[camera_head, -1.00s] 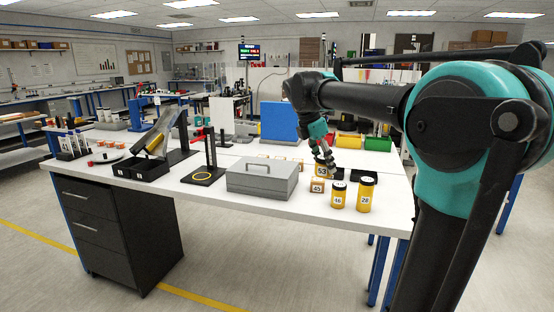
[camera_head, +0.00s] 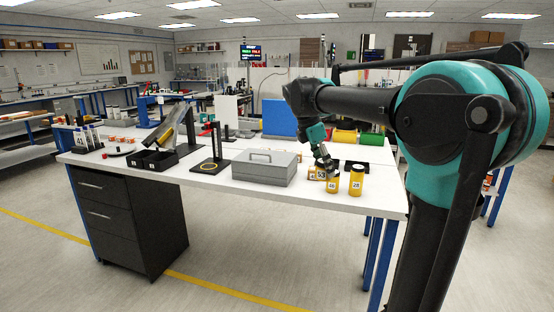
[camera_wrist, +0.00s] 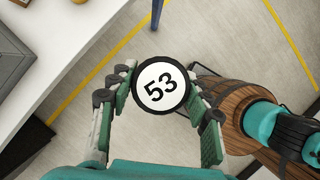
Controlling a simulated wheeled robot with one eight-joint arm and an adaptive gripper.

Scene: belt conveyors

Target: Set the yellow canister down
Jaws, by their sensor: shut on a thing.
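The lid faces the wrist camera. The canister's base is hidden, so I cannot tell whether it touches anything.
A second yellow canister, 28 (camera_head: 356,182), stands right of canister 48. A small orange box (camera_head: 312,174) is close beside the held canister. A grey case (camera_head: 264,168) stands to the left. The wrist view shows the table edge (camera_wrist: 68,62), floor and a wooden barrel (camera_wrist: 236,112).

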